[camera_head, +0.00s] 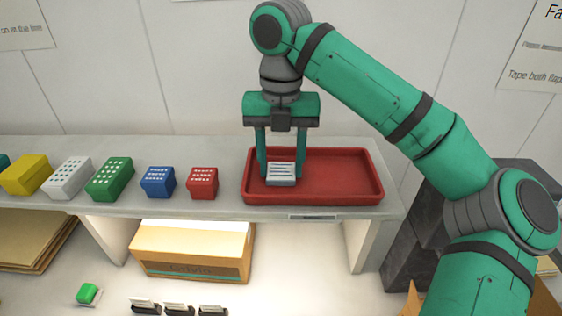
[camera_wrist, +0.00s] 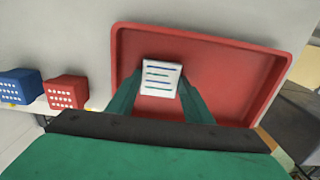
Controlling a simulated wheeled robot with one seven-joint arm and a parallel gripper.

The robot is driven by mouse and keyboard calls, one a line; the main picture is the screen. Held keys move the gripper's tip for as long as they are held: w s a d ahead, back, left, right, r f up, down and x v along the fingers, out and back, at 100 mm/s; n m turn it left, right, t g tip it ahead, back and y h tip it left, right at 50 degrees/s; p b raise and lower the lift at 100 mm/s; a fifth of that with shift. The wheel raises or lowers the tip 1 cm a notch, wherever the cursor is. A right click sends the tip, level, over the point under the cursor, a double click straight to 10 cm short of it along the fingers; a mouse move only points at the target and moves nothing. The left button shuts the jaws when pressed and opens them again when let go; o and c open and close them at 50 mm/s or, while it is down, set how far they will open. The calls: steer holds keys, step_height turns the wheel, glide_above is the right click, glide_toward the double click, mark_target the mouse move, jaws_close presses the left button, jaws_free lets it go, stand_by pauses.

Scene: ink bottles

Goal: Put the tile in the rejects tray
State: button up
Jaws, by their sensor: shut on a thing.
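The tile (camera_head: 281,173) is a small light block with dark lines across its face. It also shows in the wrist view (camera_wrist: 161,79), white with blue and green lines. My gripper (camera_head: 280,176) points down with its two green fingers on either side of the tile, shut on it. In the wrist view, my gripper (camera_wrist: 160,88) has the tile between its fingertips. The red tray (camera_head: 340,197) lies on the shelf, and the tile is over its left part. I cannot tell whether the tile touches the tray floor.
A red box (camera_head: 202,183) and a blue box (camera_head: 158,182) stand left of the tray, with green, white and yellow boxes further left. A cardboard box (camera_head: 190,250) sits below the shelf. The tray's right part is empty. A wall is close behind.

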mark_target(281, 172)
steer(key=shift+d, duration=0.1)
steer(key=o, duration=1.1)
steer(key=shift+f, duration=0.15)
step_height(281, 172, up, 12)
steer(key=shift+r, duration=0.2)
